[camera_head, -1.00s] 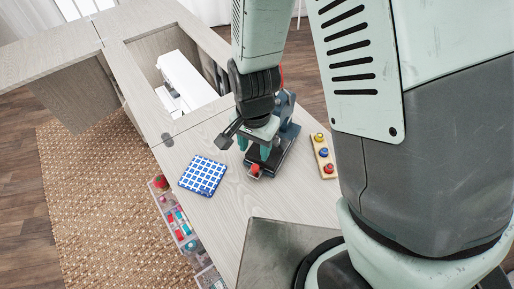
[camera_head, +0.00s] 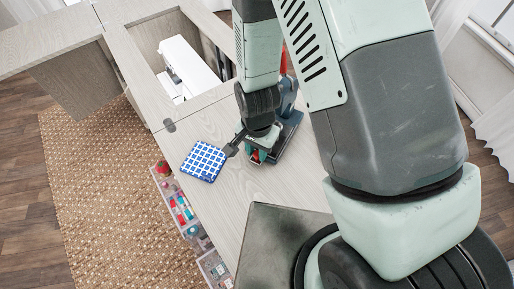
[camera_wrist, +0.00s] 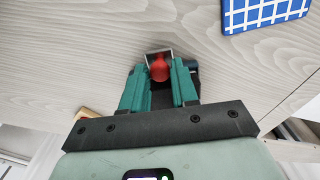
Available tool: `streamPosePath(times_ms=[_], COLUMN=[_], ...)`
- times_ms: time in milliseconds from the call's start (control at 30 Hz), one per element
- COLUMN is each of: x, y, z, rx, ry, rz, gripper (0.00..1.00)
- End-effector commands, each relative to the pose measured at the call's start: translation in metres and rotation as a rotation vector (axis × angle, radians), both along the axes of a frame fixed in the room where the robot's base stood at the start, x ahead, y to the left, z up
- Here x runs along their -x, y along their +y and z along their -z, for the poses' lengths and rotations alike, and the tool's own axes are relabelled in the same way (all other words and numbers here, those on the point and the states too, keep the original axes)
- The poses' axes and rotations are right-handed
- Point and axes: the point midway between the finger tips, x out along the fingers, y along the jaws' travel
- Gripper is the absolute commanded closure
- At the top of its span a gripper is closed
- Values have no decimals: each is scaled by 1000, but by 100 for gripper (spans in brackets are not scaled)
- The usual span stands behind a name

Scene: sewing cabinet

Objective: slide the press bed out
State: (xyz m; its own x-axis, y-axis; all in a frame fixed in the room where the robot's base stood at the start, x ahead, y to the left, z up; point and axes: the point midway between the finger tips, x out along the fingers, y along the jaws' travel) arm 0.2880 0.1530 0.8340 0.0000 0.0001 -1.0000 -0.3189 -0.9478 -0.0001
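The press (camera_head: 289,128) stands on the wooden worktop, with a dark blue base and column partly hidden by my arm. A red knob (camera_wrist: 159,69) with a small metal bracket is at the front of its bed; it also shows in the head view (camera_head: 255,155). My gripper (camera_wrist: 160,64) has two teal fingers, set apart, one on each side of the red knob. I cannot tell whether they touch it. In the head view my gripper (camera_head: 260,154) is low at the front of the press. Most of the bed is hidden under my gripper.
A blue-and-white checked cloth (camera_head: 204,161) lies left of the press. A white sewing machine (camera_head: 187,68) sits in the cabinet opening behind. Clear bins (camera_head: 182,207) line the worktop's left edge. The worktop in front of the press is clear.

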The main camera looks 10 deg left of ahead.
Motion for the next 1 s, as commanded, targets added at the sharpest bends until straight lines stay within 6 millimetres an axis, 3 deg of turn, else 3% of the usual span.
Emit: streamPosePath(times_ms=[33,167,467,800,1000], x=[0,0,2,68,85], y=[0,0,1,25,29], z=[0,0,0,0,0], rx=[0,0,0,-2,-2], ry=[0,0,1,2,-1], rz=[0,0,-1,-5,-1], gripper=[80,100,100,100,100])
